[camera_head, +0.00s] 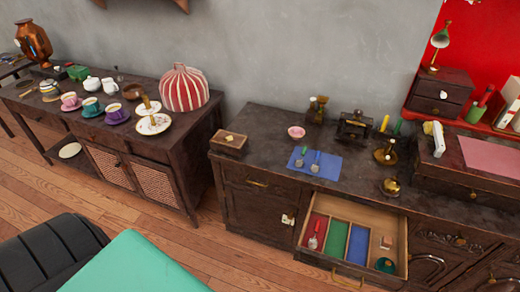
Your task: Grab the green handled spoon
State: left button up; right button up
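A spoon with a green handle (303,151) lies on a blue mat (332,168) on the dark wooden cabinet. Its silvery end points toward the cabinet's front. A second spoon with a blue handle (316,159) lies just to its right on the same mat. A spoon with a red handle (315,234) lies in the red compartment of the open drawer (349,279) below. Neither of my grippers shows in the view.
The drawer juts out below the mat, with red, green (337,238) and blue (357,245) compartments. A small wooden box (229,143), a pink bowl (296,132) and brass items (386,153) stand around the mat. A sideboard (150,150) with teaware stands left.

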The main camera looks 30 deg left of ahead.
aim_at(299, 164)
jog(key=u, duration=0.65)
jog(key=i, duration=0.1)
